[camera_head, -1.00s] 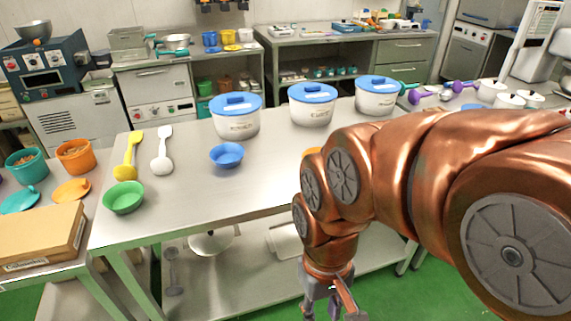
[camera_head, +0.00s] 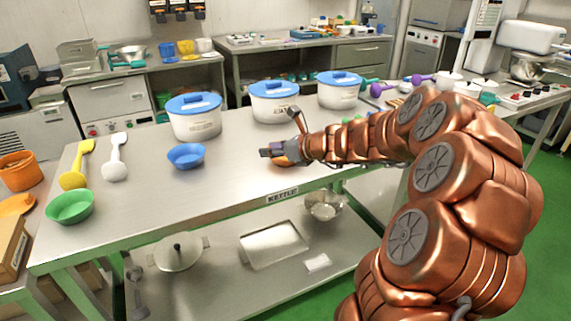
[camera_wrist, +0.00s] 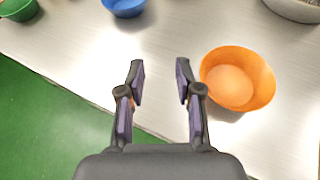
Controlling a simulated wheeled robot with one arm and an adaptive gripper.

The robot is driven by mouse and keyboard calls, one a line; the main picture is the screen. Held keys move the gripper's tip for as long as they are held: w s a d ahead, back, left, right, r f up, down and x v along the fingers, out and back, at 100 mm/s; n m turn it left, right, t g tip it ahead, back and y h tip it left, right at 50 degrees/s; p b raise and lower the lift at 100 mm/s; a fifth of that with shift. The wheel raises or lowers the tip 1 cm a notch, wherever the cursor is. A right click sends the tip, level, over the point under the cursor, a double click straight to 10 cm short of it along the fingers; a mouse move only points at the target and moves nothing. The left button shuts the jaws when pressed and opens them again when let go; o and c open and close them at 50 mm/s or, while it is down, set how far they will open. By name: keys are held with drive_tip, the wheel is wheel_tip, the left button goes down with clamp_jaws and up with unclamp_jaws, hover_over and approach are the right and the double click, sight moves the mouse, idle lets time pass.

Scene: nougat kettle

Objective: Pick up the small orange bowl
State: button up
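The small orange bowl (camera_head: 283,162) sits on the steel table and is partly hidden behind my gripper in the head view. In the wrist view the orange bowl (camera_wrist: 237,79) is fully visible, upright and looks empty, to the right of the fingers. My gripper (camera_head: 280,138) is above the table near the bowl. In the wrist view its two fingers (camera_wrist: 160,76) are spread apart with nothing between them. The bowl lies outside the fingers, beside the right one, with no clear contact.
A blue bowl (camera_head: 186,156) and a green bowl (camera_head: 70,206) stand to the left on the table. White pots with blue lids (camera_head: 194,117) line the back. The front middle is clear.

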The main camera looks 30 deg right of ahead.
drive_tip(key=d+f+m+h, duration=0.1)
drive_tip(key=d+m, duration=0.1)
drive_tip(key=d, duration=0.3)
drive_tip(key=d+f+m+t+h, duration=0.1)
drive_tip(key=d+f+m, duration=0.1)
drive_tip(key=d+m, duration=0.1)
drive_tip(key=d+f+m+h+b, duration=0.1)
drive_tip(key=d+m+h, duration=0.1)
drive_tip(key=d, duration=0.4)
drive_tip(key=shift+d+f+m, duration=0.3)
drive_tip(key=shift+f+m, duration=0.05)
drive_tip(key=shift+m, duration=0.15)
drive_tip(key=shift+w+d+f, duration=0.1)
drive_tip(key=shift+w+d, duration=0.05)
drive_tip(key=shift+d, duration=0.1)
drive_tip(key=shift+x, duration=3.7)
drive_tip(key=shift+d, duration=0.2)
clamp_jaws()
